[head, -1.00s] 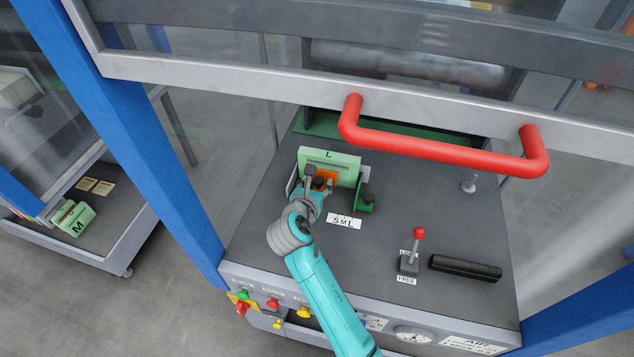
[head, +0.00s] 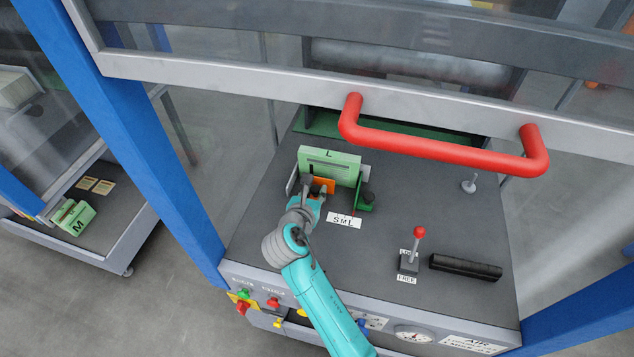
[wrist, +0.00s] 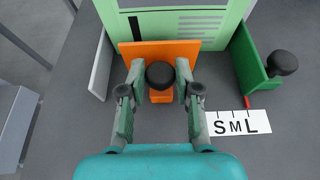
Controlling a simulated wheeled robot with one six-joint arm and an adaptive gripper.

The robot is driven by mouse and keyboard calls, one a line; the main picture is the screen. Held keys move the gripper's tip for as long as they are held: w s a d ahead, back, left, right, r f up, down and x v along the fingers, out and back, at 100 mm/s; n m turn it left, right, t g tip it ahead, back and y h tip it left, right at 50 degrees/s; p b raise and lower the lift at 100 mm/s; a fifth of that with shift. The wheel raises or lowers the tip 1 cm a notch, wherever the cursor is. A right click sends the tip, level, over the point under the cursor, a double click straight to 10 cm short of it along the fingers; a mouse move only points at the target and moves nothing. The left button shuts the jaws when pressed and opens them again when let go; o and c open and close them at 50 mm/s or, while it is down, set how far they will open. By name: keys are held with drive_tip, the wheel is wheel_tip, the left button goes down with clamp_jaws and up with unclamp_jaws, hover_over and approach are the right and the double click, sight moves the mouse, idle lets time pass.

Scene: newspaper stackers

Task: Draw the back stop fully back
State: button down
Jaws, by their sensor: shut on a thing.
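The back stop is an orange upright plate (wrist: 140,53) with a black knob (wrist: 160,75) on a small orange foot; its orange also shows in the head view (head: 322,186). My gripper (wrist: 159,70) is shut on the black knob, one finger on each side. In the head view, my gripper (head: 312,187) partly hides the plate. A pale green block marked L (head: 330,152) stands upright just behind the plate; whether they touch is unclear.
A green side guide (head: 366,198) with its own black knob stands at right, beside an S M L label (head: 344,220). A grey plate (wrist: 101,65) stands at left. A red-knobbed lever (head: 418,235) and black bar (head: 465,267) lie further right. A red handle (head: 440,150) hangs above.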

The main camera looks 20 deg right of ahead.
drive_tip(key=s+a, duration=0.1)
drive_tip(key=s, duration=0.1)
drive_tip(key=s+a, duration=0.3)
drive_tip(key=shift+s+f, duration=0.1)
drive_tip(key=shift+s, duration=0.25)
drive_tip(key=c, duration=0.9)
unclamp_jaws()
drive_tip(key=shift+s, duration=0.1)
drive_tip(key=shift+o, duration=0.2)
drive_tip(key=shift+s, duration=0.1)
drive_tip(key=v, duration=1.2)
